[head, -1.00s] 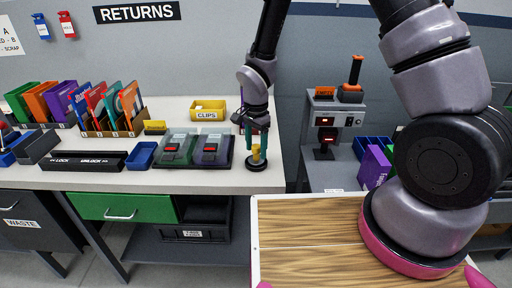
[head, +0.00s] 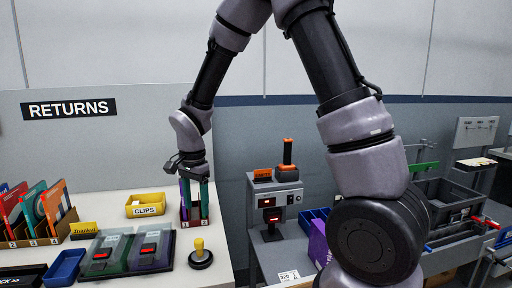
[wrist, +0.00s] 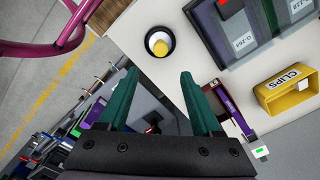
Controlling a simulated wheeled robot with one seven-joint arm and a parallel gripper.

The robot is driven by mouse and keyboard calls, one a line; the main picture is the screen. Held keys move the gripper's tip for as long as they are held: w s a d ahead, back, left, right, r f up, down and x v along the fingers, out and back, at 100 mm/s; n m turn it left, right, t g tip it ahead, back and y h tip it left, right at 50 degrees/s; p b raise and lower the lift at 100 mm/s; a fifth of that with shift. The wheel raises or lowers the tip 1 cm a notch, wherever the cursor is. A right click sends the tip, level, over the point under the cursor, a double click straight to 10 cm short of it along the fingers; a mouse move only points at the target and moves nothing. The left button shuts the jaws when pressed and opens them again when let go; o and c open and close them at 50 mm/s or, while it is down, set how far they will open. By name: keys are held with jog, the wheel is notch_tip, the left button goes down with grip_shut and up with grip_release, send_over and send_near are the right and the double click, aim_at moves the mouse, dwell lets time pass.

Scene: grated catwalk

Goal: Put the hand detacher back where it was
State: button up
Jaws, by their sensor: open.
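The hand detacher appears to be the piece with a yellow knob on a round black base (head: 200,255). It stands upright on the pale counter near its right front edge. In the wrist view it shows from above (wrist: 160,42), beyond my fingertips and clear of them. My gripper (head: 195,188) is raised behind and above the detacher in the head view. Its two green fingers are spread with nothing between them in the wrist view (wrist: 157,85). In the head view the fingers overlap a small upright rack behind them, and I cannot tell how close they are.
The small numbered rack (head: 188,222) stands at the counter's back right. Left of the detacher lie two clear-lidded cases (head: 127,252); a yellow CLIPS bin (head: 146,205) is behind. A grey machine with an orange handle (head: 275,205) stands right, across a gap.

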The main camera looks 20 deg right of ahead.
jog(key=d+r+t+y, duration=0.1)
jog(key=d+r+t, duration=0.1)
jog(key=d+r, duration=0.65)
jog(key=s+d+r+n+t, duration=0.2)
jog(key=s+d+r, duration=0.4)
jog(key=r, duration=0.3)
jog(key=s+d+r+n+t+y, duration=0.1)
jog(key=s+d+r+n+t, duration=0.2)
jog(key=s+d+r, duration=0.3)
notch_tip(320, 180, up, 3)
jog(key=shift+s+d+f, duration=0.15)
jog(key=shift+s+d, duration=0.05)
jog(key=shift+d, duration=0.75)
